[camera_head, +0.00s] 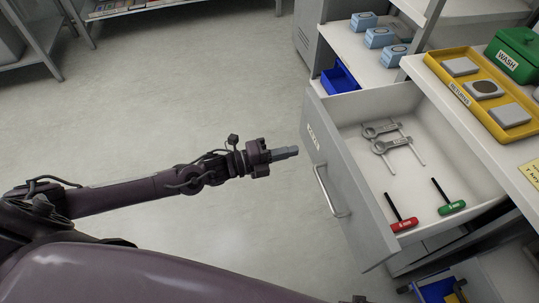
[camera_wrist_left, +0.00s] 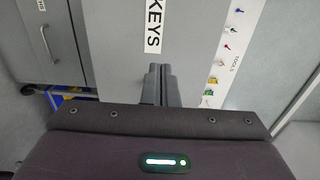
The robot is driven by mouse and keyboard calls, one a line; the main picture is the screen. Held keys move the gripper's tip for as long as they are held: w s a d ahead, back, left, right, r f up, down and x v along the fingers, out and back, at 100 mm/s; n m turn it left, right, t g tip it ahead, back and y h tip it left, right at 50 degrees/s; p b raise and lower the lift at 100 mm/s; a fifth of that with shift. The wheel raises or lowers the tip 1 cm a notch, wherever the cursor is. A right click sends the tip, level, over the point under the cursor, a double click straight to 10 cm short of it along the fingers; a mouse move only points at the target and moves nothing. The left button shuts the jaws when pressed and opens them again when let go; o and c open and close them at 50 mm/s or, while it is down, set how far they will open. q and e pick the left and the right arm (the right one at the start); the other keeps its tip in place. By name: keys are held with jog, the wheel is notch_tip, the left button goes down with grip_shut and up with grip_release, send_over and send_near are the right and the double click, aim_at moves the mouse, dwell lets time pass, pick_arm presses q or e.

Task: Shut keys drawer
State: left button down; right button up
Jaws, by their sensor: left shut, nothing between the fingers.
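The keys drawer (camera_head: 350,215) is a grey-fronted drawer standing well open from the bench on the right in the head view. Its bar handle (camera_head: 330,190) is on the front. Inside lie two grey metal tools (camera_head: 392,138) and a red (camera_head: 404,225) and a green (camera_head: 452,208) T-handled key. My left gripper (camera_head: 287,153) is shut and empty, its tips close to the drawer front near the label. In the left wrist view the closed fingers (camera_wrist_left: 160,82) are just below the KEYS label (camera_wrist_left: 152,26); I cannot tell whether they touch. My right gripper is not in view.
A yellow tray (camera_head: 452,88) and a green WASH box (camera_head: 520,50) sit on the bench top. Light blue boxes (camera_head: 380,37) and a blue bin (camera_head: 338,79) are on the shelving behind. The floor (camera_head: 180,100) left of the drawer is clear.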

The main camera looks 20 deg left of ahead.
aim_at(319, 145)
pick_arm(q)
jog(key=x, duration=0.4)
jog(key=shift+w+d, duration=0.15)
jog(key=shift+d, duration=0.05)
jog(key=shift+w+d, duration=0.3)
jog(key=shift+d, duration=0.2)
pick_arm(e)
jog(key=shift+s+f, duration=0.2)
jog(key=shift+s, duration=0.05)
pick_arm(q)
jog(key=shift+w+d, duration=0.1)
